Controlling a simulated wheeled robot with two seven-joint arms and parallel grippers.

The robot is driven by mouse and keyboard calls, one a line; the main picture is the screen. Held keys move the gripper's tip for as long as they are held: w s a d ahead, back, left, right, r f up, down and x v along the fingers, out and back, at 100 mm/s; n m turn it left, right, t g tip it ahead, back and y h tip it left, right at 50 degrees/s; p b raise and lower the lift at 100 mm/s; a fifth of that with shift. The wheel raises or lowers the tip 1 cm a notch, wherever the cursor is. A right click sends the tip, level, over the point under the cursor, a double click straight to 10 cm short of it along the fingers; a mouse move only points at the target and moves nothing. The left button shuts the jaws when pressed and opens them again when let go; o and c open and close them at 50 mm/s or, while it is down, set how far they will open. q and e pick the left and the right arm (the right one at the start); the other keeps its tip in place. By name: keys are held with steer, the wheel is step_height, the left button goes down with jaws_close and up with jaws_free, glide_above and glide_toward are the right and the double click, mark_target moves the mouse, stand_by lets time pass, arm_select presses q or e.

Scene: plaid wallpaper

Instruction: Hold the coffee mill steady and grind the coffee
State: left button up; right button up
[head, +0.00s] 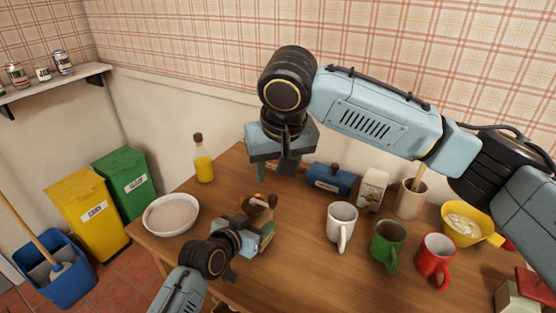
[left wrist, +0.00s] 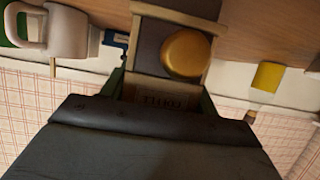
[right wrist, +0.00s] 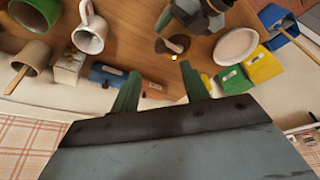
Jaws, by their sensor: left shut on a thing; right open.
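The coffee mill (head: 268,236) stands on the wooden table, with a dark round top and a brown crank knob (head: 272,201). My left gripper (head: 246,240) is shut on the mill's body from the near side and partly hides it. In the left wrist view the mill (left wrist: 160,101) shows a lettered plate between the green fingers, and a gold round part (left wrist: 187,53). My right gripper (head: 274,168) is open and empty, above the table behind the mill. In the right wrist view its green fingers (right wrist: 160,82) point toward the mill's crank (right wrist: 178,44), apart from it.
A bowl (head: 171,214) and an oil bottle (head: 203,160) stand left of the mill.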

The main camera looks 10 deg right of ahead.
mark_target(273, 197)
steer(key=x, duration=0.9)
steer(key=shift+w+f, duration=0.1)
steer(key=shift+f, duration=0.25)
